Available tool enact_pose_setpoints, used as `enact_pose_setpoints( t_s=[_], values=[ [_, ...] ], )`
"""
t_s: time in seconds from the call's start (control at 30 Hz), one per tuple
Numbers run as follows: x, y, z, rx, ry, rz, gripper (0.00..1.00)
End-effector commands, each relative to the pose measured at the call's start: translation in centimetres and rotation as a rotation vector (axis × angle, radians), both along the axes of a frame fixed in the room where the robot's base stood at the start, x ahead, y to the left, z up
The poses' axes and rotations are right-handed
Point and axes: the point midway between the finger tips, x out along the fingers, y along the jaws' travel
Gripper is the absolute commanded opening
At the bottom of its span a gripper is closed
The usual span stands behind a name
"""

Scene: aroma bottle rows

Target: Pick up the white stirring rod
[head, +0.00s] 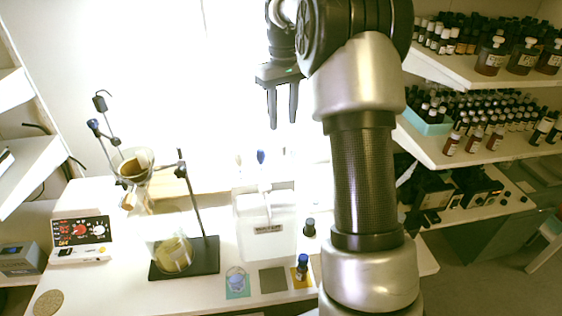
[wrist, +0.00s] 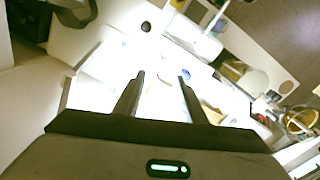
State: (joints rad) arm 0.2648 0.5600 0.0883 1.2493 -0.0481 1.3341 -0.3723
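My gripper (head: 283,121) hangs in the upper middle of the head view, fingers pointing down, apart and empty. In the wrist view its two fingers (wrist: 161,78) are also spread with nothing held between them. I cannot tell for sure that this is the white stirring rod.
A stand with a black base (head: 205,268) and a glass beaker (head: 172,254) is left of the holder. Bottle shelves (head: 455,70) are at right. The air around my gripper is clear.

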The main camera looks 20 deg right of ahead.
Motion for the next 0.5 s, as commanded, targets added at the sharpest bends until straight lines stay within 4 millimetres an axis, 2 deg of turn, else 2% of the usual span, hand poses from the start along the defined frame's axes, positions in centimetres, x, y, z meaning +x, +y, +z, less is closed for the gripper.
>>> enact_pose_setpoints(
  t_s=[0.03, 0.3, 0.5],
  values=[
    [-0.1, 0.0, -1.4, 0.001, 0.005, 0.0, 0.37],
    [-0.2, 0.0, -6.9, 0.0, 0.005, 0.0, 0.37],
    [-0.1, 0.0, -8.8, 0.0, 0.001, 0.0, 0.37]
  ],
)
